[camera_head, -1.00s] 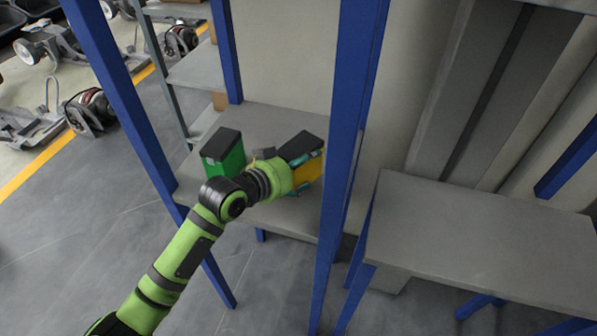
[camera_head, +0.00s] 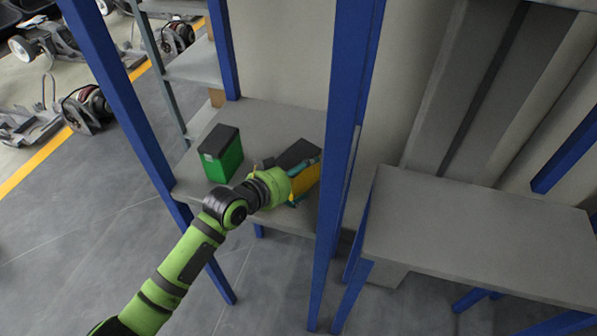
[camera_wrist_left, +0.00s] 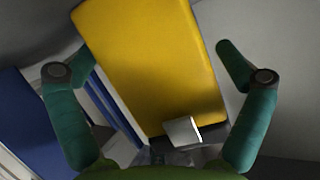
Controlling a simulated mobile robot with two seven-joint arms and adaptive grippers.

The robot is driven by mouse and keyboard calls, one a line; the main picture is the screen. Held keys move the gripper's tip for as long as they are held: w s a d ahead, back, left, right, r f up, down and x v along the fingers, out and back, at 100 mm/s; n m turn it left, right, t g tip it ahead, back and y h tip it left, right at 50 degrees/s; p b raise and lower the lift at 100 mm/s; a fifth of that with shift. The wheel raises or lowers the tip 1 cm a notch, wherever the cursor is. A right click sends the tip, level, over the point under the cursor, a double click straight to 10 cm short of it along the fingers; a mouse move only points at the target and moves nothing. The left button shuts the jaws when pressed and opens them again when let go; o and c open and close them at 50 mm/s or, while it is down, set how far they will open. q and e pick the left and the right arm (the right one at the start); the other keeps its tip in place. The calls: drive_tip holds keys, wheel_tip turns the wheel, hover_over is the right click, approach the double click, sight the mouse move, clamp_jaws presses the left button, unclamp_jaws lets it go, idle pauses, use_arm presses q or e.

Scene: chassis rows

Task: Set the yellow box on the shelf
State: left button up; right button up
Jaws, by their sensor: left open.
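The yellow box (camera_head: 305,180) with a black top (camera_head: 297,153) is on the grey shelf (camera_head: 265,116), near the right blue post. My left gripper (camera_head: 304,183) is at its near side and hides much of it in the head view. In the left wrist view the yellow box (camera_wrist_left: 155,65) fills the middle, tilted in the picture. The left gripper's teal fingers (camera_wrist_left: 150,62) are spread to either side of it, with a gap on the right. The box's underside is hidden, so its contact with the shelf cannot be fully seen. My right gripper is not in view.
A green box (camera_head: 222,158) with a black top stands on the same shelf to the left. Blue posts (camera_head: 345,150) frame the shelf, one close to my left gripper. A grey table (camera_head: 480,235) stands at the right. Chassis parts (camera_head: 88,108) lie at far left.

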use_arm(q)
drive_tip(key=shift+r, duration=0.1)
drive_tip(key=b+v, duration=0.2)
drive_tip(key=v, duration=1)
idle(1.1)
